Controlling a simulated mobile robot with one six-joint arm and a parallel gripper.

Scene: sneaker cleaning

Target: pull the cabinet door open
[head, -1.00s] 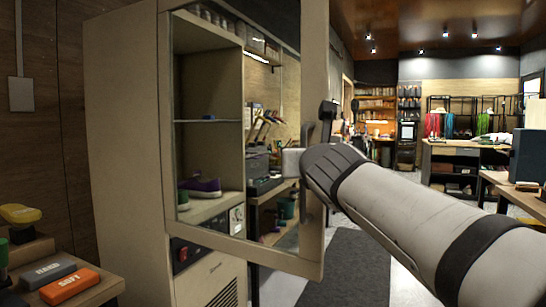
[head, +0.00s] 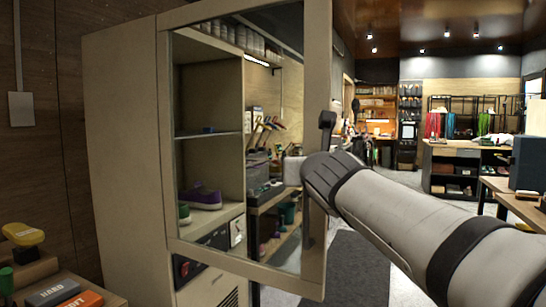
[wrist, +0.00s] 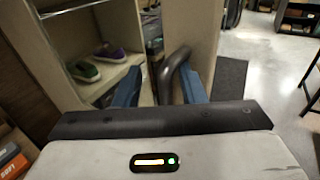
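The cabinet (head: 125,160) stands at the left in the head view. Its glass door (head: 315,60) is ajar, swung out towards me, with shelves showing through the glass. The dark curved door handle (head: 327,122) sits on the door's right edge, partly behind my arm. In the wrist view the handle (wrist: 170,75) stands between the two blue fingers of my gripper (wrist: 162,67), nearer the right finger. A gap shows between the left finger and the handle, so my gripper looks open around it. Whether the right finger touches it is unclear.
A purple sneaker (head: 205,198) stands on a cabinet shelf, also seen in the wrist view (wrist: 112,53). A low bench with a grey box (head: 52,292) is at the lower left. A workbench (head: 455,160) stands at the far right. The floor between has a dark mat (head: 360,265).

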